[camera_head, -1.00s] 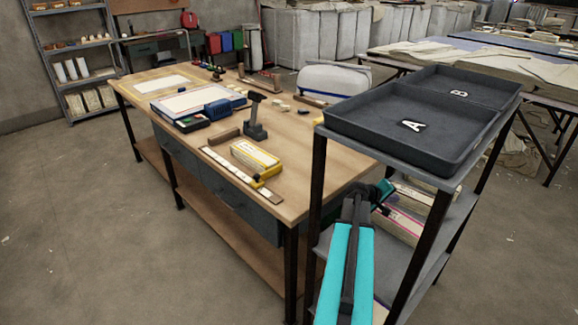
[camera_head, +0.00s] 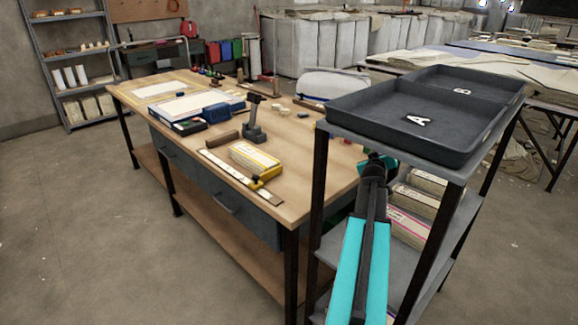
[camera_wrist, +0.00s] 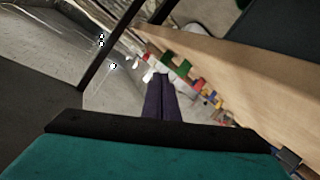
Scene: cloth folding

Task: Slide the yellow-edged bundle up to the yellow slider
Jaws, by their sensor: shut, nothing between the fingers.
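The yellow-edged bundle (camera_head: 252,157) lies flat on the wooden table, with a pale top. The yellow slider (camera_head: 257,184) sits on a pale ruler strip (camera_head: 229,169) at the table's near edge, close to the bundle's near end. I cannot tell whether they touch. My gripper (camera_head: 378,163) is beside the rack's front post, right of the table and well away from the bundle. In the wrist view, its dark fingers (camera_wrist: 162,95) are together and empty. The bundle and slider cannot be made out there.
A rack with a dark two-part tray (camera_head: 365,125) marked A and B stands at the right, with bundles (camera_head: 410,226) on its shelf. A dark upright tool (camera_head: 254,128) and a brown block (camera_head: 222,138) stand behind the bundle. Bare tabletop (camera_head: 310,165) lies to its right.

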